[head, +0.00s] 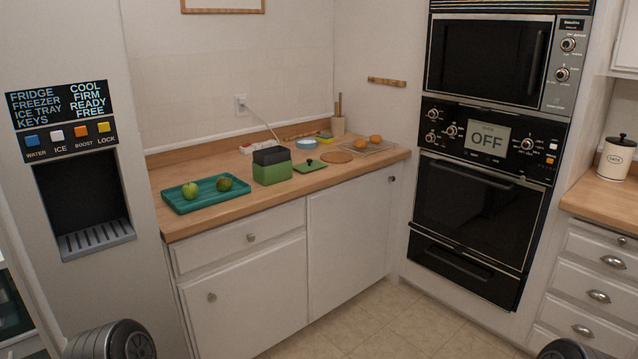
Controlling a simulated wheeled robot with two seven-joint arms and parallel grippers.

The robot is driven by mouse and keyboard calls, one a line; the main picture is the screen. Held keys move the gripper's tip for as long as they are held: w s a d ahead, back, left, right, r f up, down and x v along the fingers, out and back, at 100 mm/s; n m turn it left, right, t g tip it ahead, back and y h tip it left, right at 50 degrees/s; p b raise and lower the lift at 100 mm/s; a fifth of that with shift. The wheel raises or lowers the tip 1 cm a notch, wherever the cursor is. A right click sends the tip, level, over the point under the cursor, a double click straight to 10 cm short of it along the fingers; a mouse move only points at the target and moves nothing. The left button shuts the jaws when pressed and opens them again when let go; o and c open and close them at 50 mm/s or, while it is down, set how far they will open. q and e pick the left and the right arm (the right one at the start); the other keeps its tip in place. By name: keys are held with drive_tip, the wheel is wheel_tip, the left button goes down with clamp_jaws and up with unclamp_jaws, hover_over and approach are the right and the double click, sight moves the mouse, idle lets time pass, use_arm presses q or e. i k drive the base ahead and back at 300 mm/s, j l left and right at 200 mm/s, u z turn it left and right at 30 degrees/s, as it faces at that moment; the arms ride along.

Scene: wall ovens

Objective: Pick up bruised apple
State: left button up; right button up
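Two apples lie on a teal tray (208,206) at the left end of the wooden counter. The two apples are a little apart. Neither gripper is in view; only dark rounded parts of my arms show at the bottom left and bottom right edges.
A green and black box (271,167) stands right of the tray, with a flat green lid (310,166) beside it. Two orange round items (367,140) sit on a rack farther right. The fridge front (80,140) borders the counter's left end. The floor ahead is clear.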

sight(223, 185)
drive_tip(key=i, duration=1.9)
drive_tip(key=u, duration=0.25)
